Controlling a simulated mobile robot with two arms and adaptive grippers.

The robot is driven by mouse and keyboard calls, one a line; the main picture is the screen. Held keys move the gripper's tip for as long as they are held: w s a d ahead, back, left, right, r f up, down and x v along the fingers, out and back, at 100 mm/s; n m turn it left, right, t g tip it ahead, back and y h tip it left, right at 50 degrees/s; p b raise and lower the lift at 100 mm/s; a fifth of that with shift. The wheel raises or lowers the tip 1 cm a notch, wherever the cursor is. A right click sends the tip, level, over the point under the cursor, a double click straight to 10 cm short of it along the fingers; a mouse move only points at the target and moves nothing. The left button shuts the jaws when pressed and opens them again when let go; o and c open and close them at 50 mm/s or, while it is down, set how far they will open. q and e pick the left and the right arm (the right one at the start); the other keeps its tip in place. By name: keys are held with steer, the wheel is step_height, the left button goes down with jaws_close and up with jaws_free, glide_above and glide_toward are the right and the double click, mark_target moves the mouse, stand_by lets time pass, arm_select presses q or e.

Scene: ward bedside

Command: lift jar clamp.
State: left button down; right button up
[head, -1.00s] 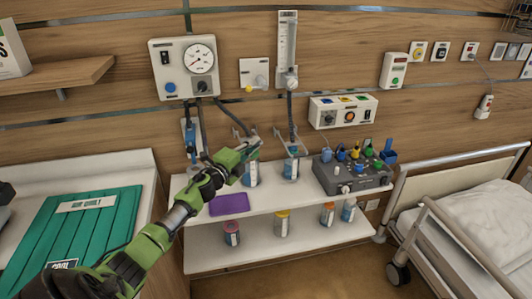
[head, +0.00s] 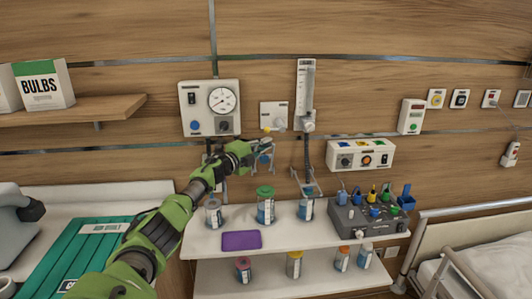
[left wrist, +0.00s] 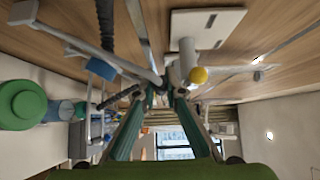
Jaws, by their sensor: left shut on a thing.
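My left gripper (head: 262,148) is up at the wall below the gauge panel, above the shelf. In the left wrist view its two fingers (left wrist: 166,92) are closed together on a thin grey metal part, which I take for the jar clamp (left wrist: 134,70). The fingers hide the gripped spot. A jar with a green lid (head: 265,206) stands upright on the shelf below the gripper, apart from it; its lid also shows large in the left wrist view (left wrist: 22,105). My right gripper is not in view.
The white shelf (head: 205,242) holds a purple pad (head: 241,240), further jars and a grey device (head: 368,218). Another metal clamp (head: 311,183) hangs to the right by a jar (head: 306,210). A yellow knob (left wrist: 198,75) is close to the fingers. A bed stands at right.

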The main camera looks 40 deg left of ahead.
arm_select(q)
steer(key=shift+w+a+r+n+g, duration=0.4)
steer(key=shift+w+a+r+g, duration=0.1)
steer(key=shift+w+a+r, duration=0.15)
steer(key=shift+w+a+r+n+g+p, duration=0.1)
steer(key=shift+w+a+n+g+p, duration=0.2)
steer(key=shift+w+a+p, duration=0.2)
steer(key=shift+a, duration=0.15)
steer(key=c, duration=2.1)
jaws_free()
steer(key=shift+s+a, duration=0.15)
